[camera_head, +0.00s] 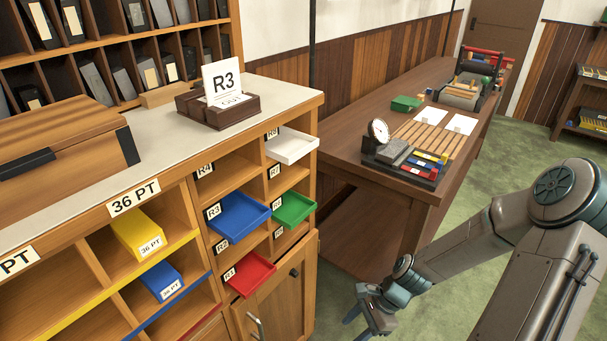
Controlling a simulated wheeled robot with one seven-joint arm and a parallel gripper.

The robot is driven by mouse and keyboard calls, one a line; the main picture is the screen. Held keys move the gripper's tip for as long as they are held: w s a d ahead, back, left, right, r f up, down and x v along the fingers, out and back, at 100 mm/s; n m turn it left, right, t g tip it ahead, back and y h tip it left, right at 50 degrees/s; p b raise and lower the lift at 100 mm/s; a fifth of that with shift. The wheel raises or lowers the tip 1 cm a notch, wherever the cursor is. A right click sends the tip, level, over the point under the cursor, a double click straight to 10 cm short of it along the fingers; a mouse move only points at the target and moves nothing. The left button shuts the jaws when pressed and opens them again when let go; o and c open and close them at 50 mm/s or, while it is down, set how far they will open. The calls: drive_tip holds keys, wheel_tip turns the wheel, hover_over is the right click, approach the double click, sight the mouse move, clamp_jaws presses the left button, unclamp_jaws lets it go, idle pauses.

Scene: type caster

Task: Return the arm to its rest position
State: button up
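My arm (470,240) reaches in from the right edge, over the green floor. My gripper (367,326) is at the bottom, right of the cabinet (296,275) and apart from it. Its fingers point down and run toward the picture's lower edge. They look spread, with nothing visible between them. Coloured trays stick out of the cabinet's small slots: a white one (291,146), a blue one (238,216), a green one (294,209) and a red one (250,274).
Yellow (138,232) and blue (162,281) boxes sit in the 36 PT slots. A long bench (350,130) holds a dial device and a press. Green floor (530,140) is clear behind my arm.

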drive_tip(key=s+d+r+n+t+h+p, duration=0.1)
drive_tip(key=r+n, duration=0.6)
drive_tip(key=r, duration=0.8)
drive_tip(key=s+d+r+n+t+h+p, duration=0.1)
drive_tip(key=s+r+n+h, duration=0.4)
drive_tip(key=r, duration=1)
drive_tip(key=shift+s+d+n+t+p, duration=0.15)
drive_tip(key=shift+s+n+t+p, duration=0.55)
drive_tip(key=shift+n+t, duration=0.6)
drive_tip(key=shift+s, duration=0.1)
